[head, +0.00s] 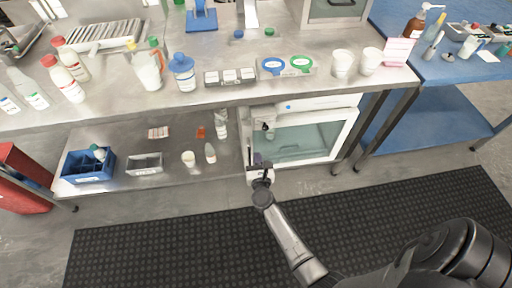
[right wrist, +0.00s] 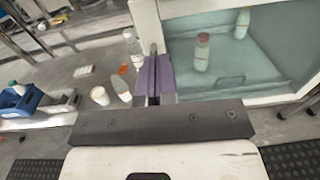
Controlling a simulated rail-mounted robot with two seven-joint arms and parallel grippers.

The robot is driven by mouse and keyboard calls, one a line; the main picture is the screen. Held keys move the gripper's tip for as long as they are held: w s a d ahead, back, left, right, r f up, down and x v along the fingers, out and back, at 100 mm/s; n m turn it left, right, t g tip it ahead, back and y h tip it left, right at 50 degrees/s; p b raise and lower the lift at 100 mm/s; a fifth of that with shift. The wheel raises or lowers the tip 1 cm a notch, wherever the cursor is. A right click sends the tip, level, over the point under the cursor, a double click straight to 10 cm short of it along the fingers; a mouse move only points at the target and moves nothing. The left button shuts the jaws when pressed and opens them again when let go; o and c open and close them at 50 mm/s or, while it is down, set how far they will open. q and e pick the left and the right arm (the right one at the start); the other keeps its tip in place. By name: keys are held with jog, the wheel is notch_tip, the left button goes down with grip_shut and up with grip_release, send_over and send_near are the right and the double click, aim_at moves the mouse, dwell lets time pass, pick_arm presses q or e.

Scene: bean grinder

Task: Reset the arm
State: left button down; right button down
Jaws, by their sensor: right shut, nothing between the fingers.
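My right gripper (head: 262,166) is in front of the lower left corner of a white glass-fronted cabinet (head: 352,128) under the steel table. Its purple fingers (right wrist: 155,76) are shut with nothing between them. In the right wrist view they point at the left edge of the cabinet frame (right wrist: 148,22); whether they touch it, I cannot tell. My right arm reaches in from the lower right. My left gripper is not in view.
The steel table (head: 225,93) holds bottles, a blue-lidded jar (head: 184,78) and white cups (head: 342,62). The lower shelf (head: 125,190) carries a blue bin (head: 88,166), a grey tray (head: 145,164) and small bottles. The black floor mat (head: 160,245) is clear on the left.

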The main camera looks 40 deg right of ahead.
jog(key=v, duration=0.2)
jog(key=shift+s+a+f, duration=0.15)
jog(key=shift+s+a, duration=0.05)
jog(key=shift+s, duration=0.1)
jog(key=shift+w+d, duration=0.1)
jog(key=shift+w, duration=0.05)
